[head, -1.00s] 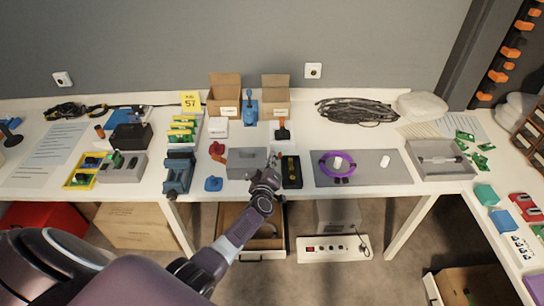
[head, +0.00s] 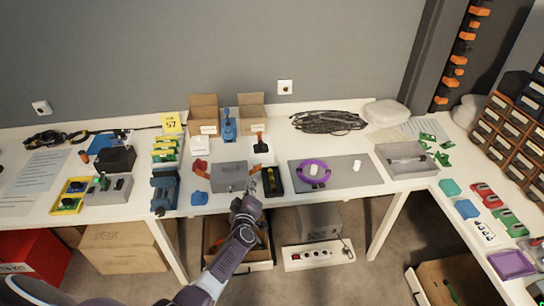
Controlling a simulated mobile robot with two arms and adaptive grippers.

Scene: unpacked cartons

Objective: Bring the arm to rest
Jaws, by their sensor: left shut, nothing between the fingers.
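My left gripper (head: 252,187) is at the front edge of the white table (head: 225,209), at the lower middle of the head view. It is shut and holds nothing. My left arm (head: 232,250) reaches up to it from the bottom of the view. My right gripper is not in view.
Two open cartons (head: 204,114) stand at the back. A grey mat (head: 340,172) with a purple ring (head: 313,171) lies to the right, then a grey tray (head: 405,159). A blue vise (head: 164,190) stands left.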

